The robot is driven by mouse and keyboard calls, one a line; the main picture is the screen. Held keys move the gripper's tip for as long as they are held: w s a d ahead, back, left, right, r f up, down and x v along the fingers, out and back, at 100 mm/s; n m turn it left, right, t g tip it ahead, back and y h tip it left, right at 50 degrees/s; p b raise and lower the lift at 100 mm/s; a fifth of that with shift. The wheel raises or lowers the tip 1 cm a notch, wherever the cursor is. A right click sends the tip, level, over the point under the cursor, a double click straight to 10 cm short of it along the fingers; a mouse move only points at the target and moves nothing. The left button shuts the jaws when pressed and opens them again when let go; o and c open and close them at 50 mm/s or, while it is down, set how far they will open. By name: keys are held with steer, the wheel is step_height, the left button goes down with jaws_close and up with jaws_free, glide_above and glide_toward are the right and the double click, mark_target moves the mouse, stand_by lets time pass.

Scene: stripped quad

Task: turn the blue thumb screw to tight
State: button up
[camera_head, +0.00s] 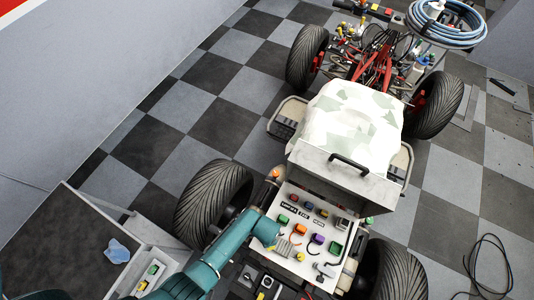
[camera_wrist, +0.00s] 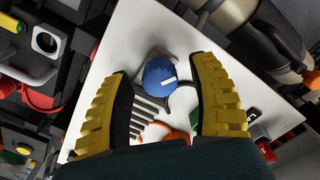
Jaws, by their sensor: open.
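The blue thumb screw (camera_wrist: 158,74) is a round blue knob with a short white mark on its face. It sits on a white panel (camera_wrist: 128,45) in the wrist view. My gripper (camera_wrist: 164,66) is open, with one yellow ribbed finger on each side of the knob. Gaps show between the fingers and the knob; their difference in depth is hard to judge. In the head view my teal arm (camera_head: 206,268) reaches over the left part of the panel (camera_head: 333,272), and I cannot pick out the thumb screw there.
A grey finned part (camera_wrist: 150,104) and an orange part (camera_wrist: 178,134) lie close to the knob. Several coloured blocks, including a purple one (camera_head: 318,239), crowd the panel. A big tyre (camera_head: 213,200) stands left of it, and a grey box with a black handle (camera_head: 348,163) behind it.

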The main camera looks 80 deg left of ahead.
step_height(320, 180, up, 12)
stand_by(0.4)
stand_by(0.5)
